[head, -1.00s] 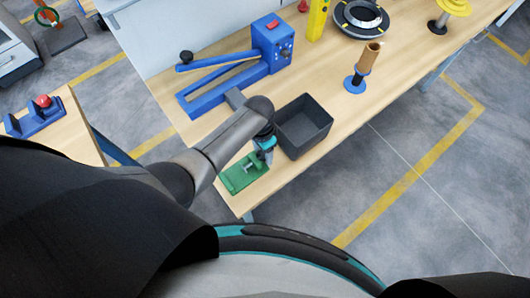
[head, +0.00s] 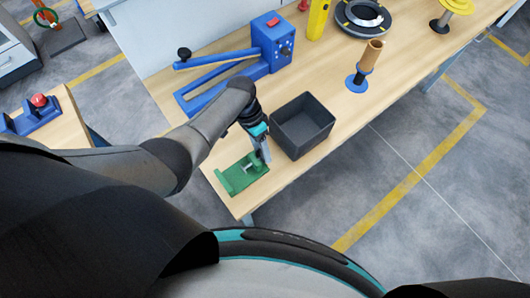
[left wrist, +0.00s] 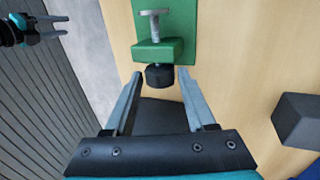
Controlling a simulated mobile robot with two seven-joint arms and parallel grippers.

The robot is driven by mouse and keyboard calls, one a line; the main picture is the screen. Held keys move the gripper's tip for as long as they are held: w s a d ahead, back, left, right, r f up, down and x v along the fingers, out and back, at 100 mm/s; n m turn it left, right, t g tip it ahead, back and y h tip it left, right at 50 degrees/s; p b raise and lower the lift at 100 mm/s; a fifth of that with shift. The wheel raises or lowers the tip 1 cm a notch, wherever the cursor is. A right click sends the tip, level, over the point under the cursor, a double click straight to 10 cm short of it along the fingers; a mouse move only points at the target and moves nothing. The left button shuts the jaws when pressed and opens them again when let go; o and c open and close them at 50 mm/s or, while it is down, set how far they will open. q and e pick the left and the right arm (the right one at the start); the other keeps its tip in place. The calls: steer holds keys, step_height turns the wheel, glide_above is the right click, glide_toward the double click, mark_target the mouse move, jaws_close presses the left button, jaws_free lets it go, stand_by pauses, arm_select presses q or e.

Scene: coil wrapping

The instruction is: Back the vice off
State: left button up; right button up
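The green vice (head: 242,175) lies near the front corner of the wooden bench. In the left wrist view the green vice (left wrist: 160,49) shows a metal screw with a T-shaped end (left wrist: 154,22) and a black knob (left wrist: 159,76) facing my gripper. My left gripper (head: 264,158) is beside the vice in the head view. In the left wrist view my left gripper (left wrist: 160,78) is open, its fingers apart with the knob near the gap between their tips. I cannot tell whether they touch it. My right gripper (left wrist: 50,27) shows at the top left there, its fingers apart.
A dark grey bin (head: 302,125) stands close to the right of my left gripper. A blue lever machine (head: 235,65) lies behind it. A blue stand with a brown cylinder (head: 364,65) stands farther right. The bench's front edge is close to the vice.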

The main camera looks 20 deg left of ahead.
arm_select(q)
steer(key=c, duration=0.7)
steer(key=shift+o, duration=0.2)
steer(key=shift+s+d+r+t+y+p, duration=0.1)
steer(key=shift+s+r+t+y+p, duration=0.2)
steer(key=shift+p, duration=0.35)
steer(key=shift+w+d+f+t+y+p, duration=0.1)
steer(key=shift+y+p, duration=0.3)
steer(key=shift+p, duration=0.2)
steer(key=shift+s+d+t+y, duration=0.1)
steer(key=shift+t+y, duration=0.2)
steer(key=shift+t, duration=0.1)
steer(key=shift+f+y, duration=0.15)
steer(key=shift+y, duration=0.15)
steer(key=shift+t, duration=0.3)
steer(key=shift+s+d+t+y, duration=0.2)
steer(key=shift+t+y, duration=0.1)
steer(key=shift+y, duration=0.3)
steer(key=shift+s+d+t+y, duration=0.1)
steer(key=shift+d+t+y, duration=0.05)
steer(key=shift+t+y, duration=0.8)
